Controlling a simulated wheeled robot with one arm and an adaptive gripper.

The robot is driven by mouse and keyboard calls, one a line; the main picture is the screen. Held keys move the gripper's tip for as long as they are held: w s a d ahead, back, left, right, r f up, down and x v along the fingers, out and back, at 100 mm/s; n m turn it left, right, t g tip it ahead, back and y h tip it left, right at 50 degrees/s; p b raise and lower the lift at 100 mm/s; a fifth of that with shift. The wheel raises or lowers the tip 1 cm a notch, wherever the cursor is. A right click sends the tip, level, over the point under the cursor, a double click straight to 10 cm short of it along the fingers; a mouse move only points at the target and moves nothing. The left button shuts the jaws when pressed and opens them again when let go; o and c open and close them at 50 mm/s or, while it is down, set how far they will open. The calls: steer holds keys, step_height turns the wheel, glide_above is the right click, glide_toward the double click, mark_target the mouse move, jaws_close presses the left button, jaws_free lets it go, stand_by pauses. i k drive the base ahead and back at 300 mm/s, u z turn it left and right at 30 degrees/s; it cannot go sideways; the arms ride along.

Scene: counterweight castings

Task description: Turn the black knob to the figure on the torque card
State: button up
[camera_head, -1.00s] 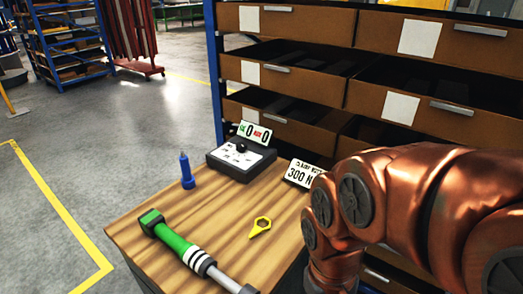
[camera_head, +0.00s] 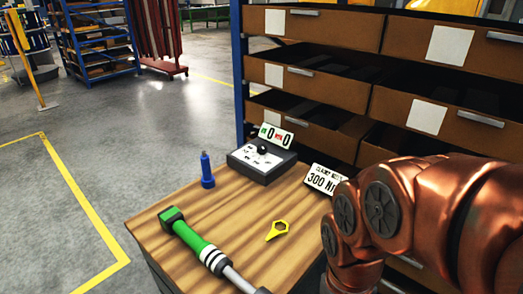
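The black knob (camera_head: 263,149) stands on top of a dark box with a pale dial plate (camera_head: 258,159) at the back of the wooden bench. The dial's figures are too small to read. A small display (camera_head: 276,136) behind the knob shows a green and a red field, each with a 0. The torque card (camera_head: 324,181) leans at the back right of the bench and reads 300 N, its right end hidden behind my copper-coloured arm. My gripper is outside the view; only arm links show at the right.
A green-handled torque wrench (camera_head: 195,243) lies along the front left of the wooden bench (camera_head: 163,247). A blue bottle-like item (camera_head: 207,171) stands left of the dial box. A yellow ring-shaped tag (camera_head: 277,230) lies mid-bench. Brown drawers (camera_head: 318,88) rise behind.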

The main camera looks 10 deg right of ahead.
mark_target(263, 149)
steer(key=z, duration=1.75)
steer(key=i, duration=0.75)
steer(key=u, duration=2.65)
